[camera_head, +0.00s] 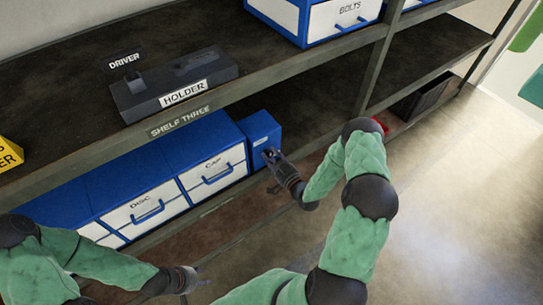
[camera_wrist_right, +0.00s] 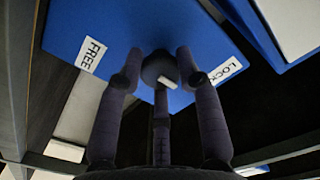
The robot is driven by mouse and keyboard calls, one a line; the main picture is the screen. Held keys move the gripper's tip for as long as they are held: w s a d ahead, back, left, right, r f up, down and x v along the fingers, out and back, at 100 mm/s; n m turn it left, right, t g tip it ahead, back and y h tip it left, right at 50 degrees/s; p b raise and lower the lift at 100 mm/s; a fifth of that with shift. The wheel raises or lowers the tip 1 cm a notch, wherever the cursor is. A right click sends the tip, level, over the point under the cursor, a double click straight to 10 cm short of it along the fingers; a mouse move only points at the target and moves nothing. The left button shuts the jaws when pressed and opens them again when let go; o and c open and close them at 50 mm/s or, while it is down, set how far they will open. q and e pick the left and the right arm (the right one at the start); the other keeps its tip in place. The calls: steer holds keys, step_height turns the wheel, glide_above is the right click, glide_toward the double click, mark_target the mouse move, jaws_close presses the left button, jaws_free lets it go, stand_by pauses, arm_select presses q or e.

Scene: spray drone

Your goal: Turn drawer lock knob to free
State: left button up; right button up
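The drawer lock knob (camera_wrist_right: 158,66) is a dark round knob with a white mark on its lower right side. It sits on a blue face between a FREE label (camera_wrist_right: 90,54) on the left and a LOCK label (camera_wrist_right: 225,70) on the right. My right gripper (camera_wrist_right: 160,62) has its dark fingers around the knob. Whether they touch it is unclear. In the head view my right gripper (camera_head: 271,156) is at the front of the small blue box (camera_head: 263,127), and the knob is hidden there. My left gripper (camera_head: 192,280) is at the lower middle, away from the shelf's things.
Blue drawers with white fronts labelled DISC (camera_head: 140,207) and CAP (camera_head: 214,170) stand left of the small box. Above, a dark HOLDER block (camera_head: 205,70) lies on the shelf. A shelf post (camera_head: 375,70) rises to the right. The floor (camera_head: 450,200) at right is clear.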

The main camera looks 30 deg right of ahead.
steer(key=shift+w+d+r+m, duration=0.15)
steer(key=shift+r+m, duration=0.15)
steer(key=m, duration=0.2)
steer(key=shift+d+m, duration=0.1)
steer(key=shift+m, duration=0.3)
steer(key=m, duration=0.5)
steer(key=shift+w+d+r+m, duration=0.1)
steer(key=shift+d+m, duration=0.1)
steer(key=shift+m, duration=0.1)
steer(key=m, duration=0.4)
steer(key=shift+d+m, duration=0.1)
steer(key=shift+m, duration=2.3)
steer(key=shift+f, duration=0.2)
steer(key=o, duration=1.1)
steer(key=shift+o, duration=0.2)
steer(key=shift+f, duration=0.15)
